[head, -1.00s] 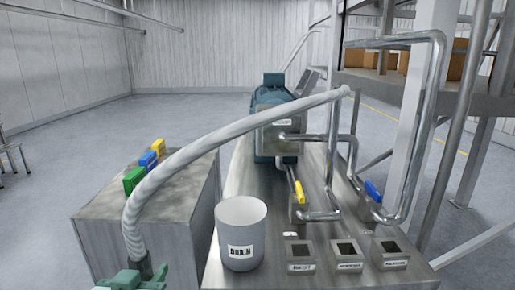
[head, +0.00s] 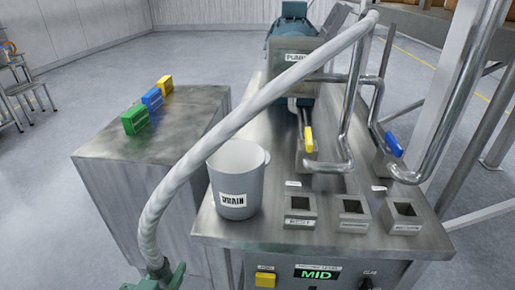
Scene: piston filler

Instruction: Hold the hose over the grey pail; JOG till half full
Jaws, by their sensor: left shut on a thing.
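The pale ribbed hose (head: 232,118) arcs from a pipe at the upper right, past the left side of the pail, down to the lower left. My left gripper (head: 160,274) is shut on its lower end, left of and below the pail; the hose mouth is not clear. The grey pail (head: 236,205), labelled DRAIN, stands upright on the steel bench's left front corner. Its inside bottom is hidden, so I cannot tell its fill. A yellow button (head: 265,280) is on the front panel, its small label hard to read. My right gripper is not in view.
A green display (head: 317,275) reads MID. Several square sockets (head: 352,210) line the bench right of the pail. Yellow (head: 309,140) and blue (head: 393,145) valve handles stand behind. Coloured blocks (head: 152,97) sit on the left cabinet (head: 125,160).

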